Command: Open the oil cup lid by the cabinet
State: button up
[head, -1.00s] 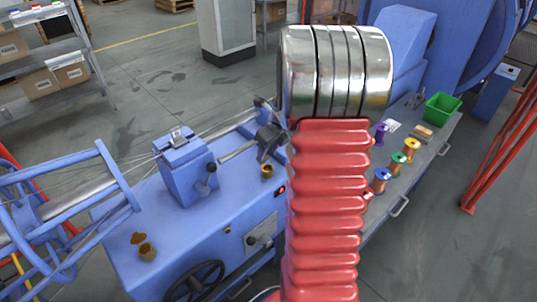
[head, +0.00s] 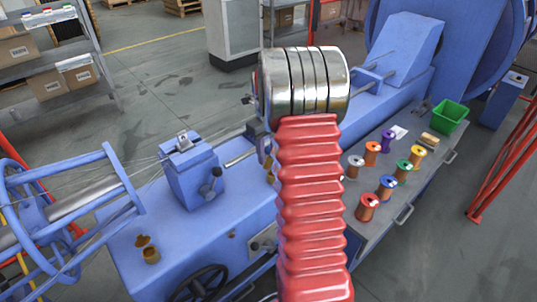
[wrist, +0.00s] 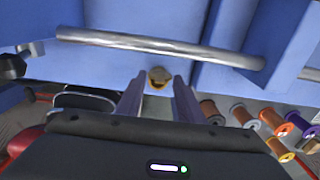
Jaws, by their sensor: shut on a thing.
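In the wrist view the small brass oil cup (wrist: 158,86) is between the tips of my gripper (wrist: 158,82), with its tan lid (wrist: 158,73) at the top. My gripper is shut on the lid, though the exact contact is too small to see.
A steel bar (wrist: 160,46) crosses beyond my fingers. Coloured wire spools (head: 368,207) and a green bin (head: 445,112) stand on the grey bench at right. A black handwheel (head: 198,285) is at the machine's front. A grey cabinet (head: 232,30) stands behind.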

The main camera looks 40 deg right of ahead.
dwell(0.4)
jog(key=o, duration=1.1)
jog(key=shift+c, duration=0.2)
jog(key=shift+r, duration=0.1)
notch_tip(320, 180, up, 13)
jog(key=shift+w+r, duration=0.2)
jog(key=shift+w, duration=0.1)
